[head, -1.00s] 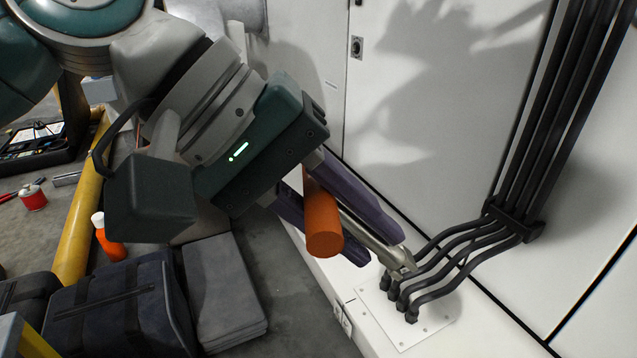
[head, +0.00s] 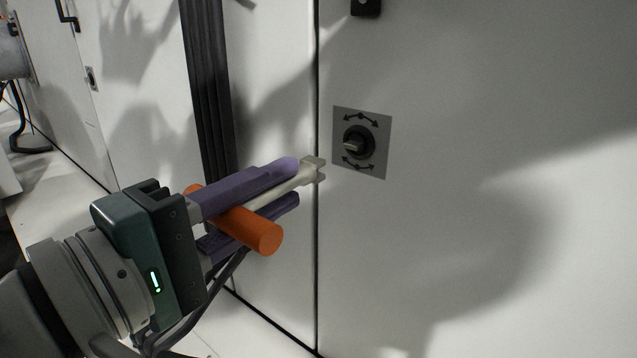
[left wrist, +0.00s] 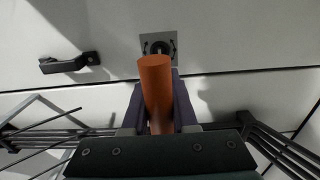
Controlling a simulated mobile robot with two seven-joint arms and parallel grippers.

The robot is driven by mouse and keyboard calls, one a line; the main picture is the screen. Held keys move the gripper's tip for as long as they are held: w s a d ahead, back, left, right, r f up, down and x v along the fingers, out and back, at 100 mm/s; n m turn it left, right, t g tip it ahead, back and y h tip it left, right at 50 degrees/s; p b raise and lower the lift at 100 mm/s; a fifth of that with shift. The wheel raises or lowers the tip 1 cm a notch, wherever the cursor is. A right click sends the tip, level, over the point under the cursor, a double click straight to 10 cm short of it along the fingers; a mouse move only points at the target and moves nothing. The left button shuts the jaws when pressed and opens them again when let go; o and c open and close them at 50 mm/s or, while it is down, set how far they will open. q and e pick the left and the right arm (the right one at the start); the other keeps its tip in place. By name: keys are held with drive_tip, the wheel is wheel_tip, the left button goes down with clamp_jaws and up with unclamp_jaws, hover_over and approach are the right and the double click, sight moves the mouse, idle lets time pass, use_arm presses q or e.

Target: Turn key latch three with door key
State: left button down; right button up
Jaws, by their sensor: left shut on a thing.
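The door key has an orange cylindrical handle (head: 256,232) and a pale metal shaft with a notched end (head: 313,169). My left gripper (head: 272,185) is shut on the key, its purple fingers on either side of it. The key's end points right, toward a key latch (head: 357,143) on a grey plate with curved double arrows. In the head view the end appears a little left of the plate, apart from the latch. In the left wrist view the orange handle (left wrist: 156,90) hides the shaft, and the latch (left wrist: 158,45) shows beyond it. No number is readable on the latch. My right gripper is out of view.
Dark vertical pipes (head: 207,90) run down the white cabinet wall left of the latch. A black door handle (left wrist: 70,63) sits left of the latch in the wrist view. Another small latch (head: 91,78) is on a panel far left. The wall right of the plate is clear.

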sight(305, 171)
use_arm(q)
drive_tip(key=shift+w, duration=0.2)
drive_tip(key=shift+w+d, duration=0.2)
drive_tip(key=shift+w, duration=0.25)
drive_tip(key=shift+x, duration=1.15)
drive_tip(key=shift+b+x, duration=0.35)
drive_tip(key=shift+x, duration=0.55)
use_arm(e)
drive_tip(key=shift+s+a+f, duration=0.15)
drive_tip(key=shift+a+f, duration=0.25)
use_arm(q)
drive_tip(key=shift+x, duration=1.15)
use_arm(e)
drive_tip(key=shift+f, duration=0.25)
